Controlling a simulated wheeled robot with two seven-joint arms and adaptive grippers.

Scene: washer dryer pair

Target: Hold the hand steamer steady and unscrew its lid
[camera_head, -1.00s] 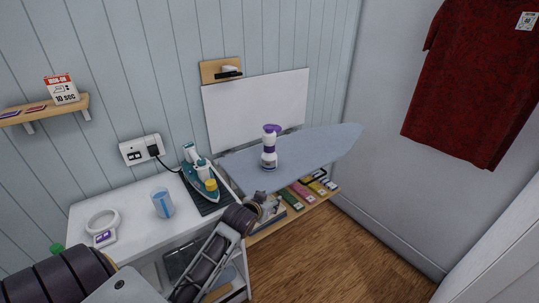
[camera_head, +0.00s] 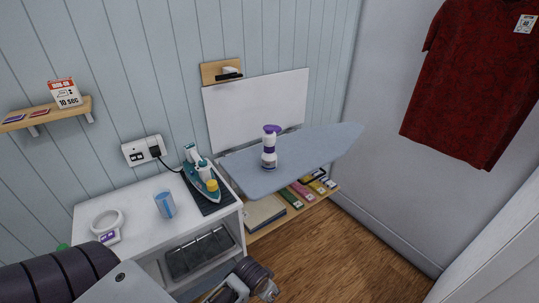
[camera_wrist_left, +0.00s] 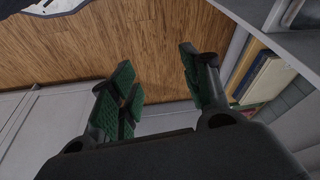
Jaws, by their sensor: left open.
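A teal and white appliance with a handle, which I take to be the hand steamer (camera_head: 196,168), stands on a dark mat on the white cabinet. A yellow cap that looks like its lid (camera_head: 212,186) sits on its right front side. My left gripper (camera_head: 264,287) is at the bottom of the head view, low in front of the cabinet and well apart from the steamer. In the left wrist view its green-padded fingers (camera_wrist_left: 158,72) are spread, with only floor and wall between them. My right gripper is not in view.
A white and purple bottle (camera_head: 269,150) stands on the ironing board (camera_head: 320,142). A blue cup (camera_head: 165,204) and a white ring-shaped item (camera_head: 106,221) are on the cabinet top (camera_head: 140,200). A cord runs to the wall socket (camera_head: 143,151). The wooden floor is clear.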

